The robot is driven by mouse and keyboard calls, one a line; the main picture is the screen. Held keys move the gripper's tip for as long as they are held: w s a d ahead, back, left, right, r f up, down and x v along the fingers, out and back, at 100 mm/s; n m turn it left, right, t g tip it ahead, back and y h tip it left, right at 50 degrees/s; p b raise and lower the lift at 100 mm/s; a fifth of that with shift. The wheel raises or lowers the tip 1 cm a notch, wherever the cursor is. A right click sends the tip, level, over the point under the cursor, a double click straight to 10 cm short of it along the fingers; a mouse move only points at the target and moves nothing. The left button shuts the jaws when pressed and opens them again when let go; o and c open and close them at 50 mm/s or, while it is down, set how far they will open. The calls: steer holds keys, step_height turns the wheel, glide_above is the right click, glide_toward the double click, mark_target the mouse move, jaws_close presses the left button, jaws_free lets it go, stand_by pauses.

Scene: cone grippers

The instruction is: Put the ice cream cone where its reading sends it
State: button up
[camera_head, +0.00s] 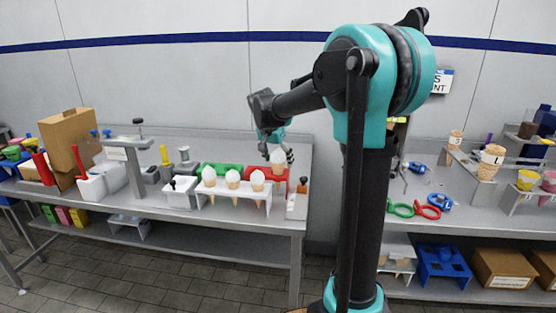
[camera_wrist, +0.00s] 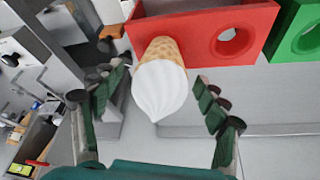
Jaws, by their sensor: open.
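An ice cream cone with a white top and a tan wafer (camera_wrist: 160,85) is between the spread fingers of my gripper (camera_wrist: 162,91) in the wrist view. In the head view the cone (camera_head: 278,156) is under my gripper (camera_head: 277,151) at the red holder (camera_head: 281,183). The red holder (camera_wrist: 190,32) has a round empty hole beside the cone in the wrist view. I cannot tell how deep the cone sits in the holder. My gripper is open, with a finger on each side of the cone.
A white rack (camera_head: 233,200) with several white-topped cones stands in front of a green holder (camera_head: 208,168). A white scale-like device (camera_head: 122,141) and a cardboard box (camera_head: 68,140) are further left.

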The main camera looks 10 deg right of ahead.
steer(key=shift+r, duration=0.1)
steer(key=v, duration=1.1)
steer(key=shift+s+r, duration=0.15)
steer(key=shift+r, duration=0.2)
steer(key=shift+a, duration=0.15)
steer(key=s+d+f+n+y, duration=0.1)
steer(key=s+d+f+n, duration=0.2)
steer(key=s+f, duration=1)
steer(key=s+d+f+n+y, duration=0.1)
steer(key=s+d+f+n, duration=0.3)
steer(key=s+f, duration=1)
step_height(320, 180, down, 2)
steer(key=shift+f+n+t+y, duration=0.1)
steer(key=shift+n+t+y, duration=0.3)
steer(key=shift+n, duration=0.2)
